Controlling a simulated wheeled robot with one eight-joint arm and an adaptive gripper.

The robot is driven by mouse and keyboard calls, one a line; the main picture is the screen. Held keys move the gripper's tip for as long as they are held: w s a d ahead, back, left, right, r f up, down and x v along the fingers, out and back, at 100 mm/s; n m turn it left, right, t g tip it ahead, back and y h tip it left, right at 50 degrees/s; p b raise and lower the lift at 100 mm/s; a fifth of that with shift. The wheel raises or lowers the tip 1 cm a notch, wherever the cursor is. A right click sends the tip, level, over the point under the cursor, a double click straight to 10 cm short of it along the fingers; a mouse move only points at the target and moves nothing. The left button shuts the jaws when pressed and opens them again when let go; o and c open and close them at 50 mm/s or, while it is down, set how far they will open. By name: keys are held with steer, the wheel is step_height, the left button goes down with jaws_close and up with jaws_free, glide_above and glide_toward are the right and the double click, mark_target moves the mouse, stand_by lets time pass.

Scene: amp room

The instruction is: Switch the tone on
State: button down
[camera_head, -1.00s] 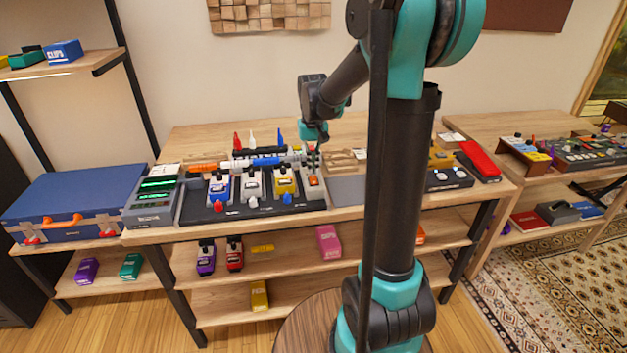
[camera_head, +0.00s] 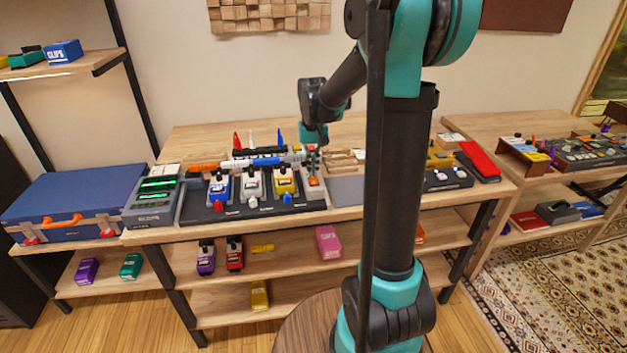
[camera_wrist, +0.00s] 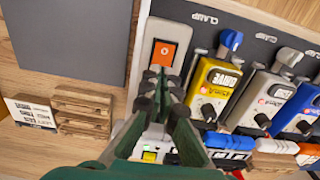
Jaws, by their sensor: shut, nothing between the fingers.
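An orange rocker switch (camera_wrist: 165,53) sits on a white plate (camera_wrist: 178,33) at one end of the dark pedal board in the wrist view. It also shows as a small orange patch in the head view (camera_head: 314,181). My gripper (camera_wrist: 160,73) is shut and empty, its fingertips just beside the lower edge of the switch in the picture. I cannot tell whether they touch it, or which way the rocker is tipped. In the head view my gripper (camera_head: 313,151) hangs over the right end of the board. No readable tone label shows.
Yellow (camera_wrist: 213,88), grey (camera_wrist: 260,100) and blue (camera_wrist: 298,106) pedals with clamp knobs stand right of the switch. A grey mat (camera_wrist: 75,38) and wooden blocks (camera_wrist: 84,110) lie left. A device with green displays (camera_head: 156,190) stands at the board's left.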

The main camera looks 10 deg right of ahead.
steer(key=shift+f, duration=0.6)
steer(key=shift+r, duration=3.55)
steer(key=shift+s, duration=0.1)
steer(key=s+d+f+t, duration=0.2)
steer(key=s+f, duration=0.5)
steer(key=s, duration=0.4)
steer(key=s+d+f+t, duration=0.2)
steer(key=s+f, duration=0.4)
steer(key=s, duration=0.4)
steer(key=shift+s+f, duration=0.4)
